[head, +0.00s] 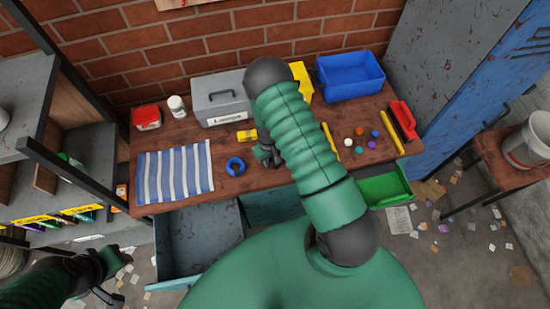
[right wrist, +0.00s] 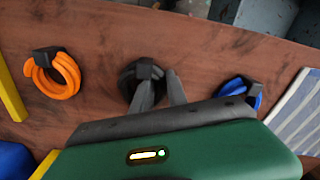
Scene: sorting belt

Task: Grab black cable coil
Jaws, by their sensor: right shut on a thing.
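The black cable coil (right wrist: 128,78) lies on the wooden table, between an orange coil and a blue coil in the right wrist view. My right gripper (right wrist: 158,80) is shut on it, with the fingertips at its dark tie. In the head view my right gripper (head: 267,153) is low over the table, just right of the blue coil (head: 236,167); the black coil cannot be told apart from the dark fingers there. My left gripper (head: 104,275) is at the lower left, away from the table; its jaw state is unclear.
The orange coil (right wrist: 52,75) is hidden behind my arm in the head view. A striped cloth (head: 175,172) lies left of the blue coil. A grey drawer (head: 197,240) is open below.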

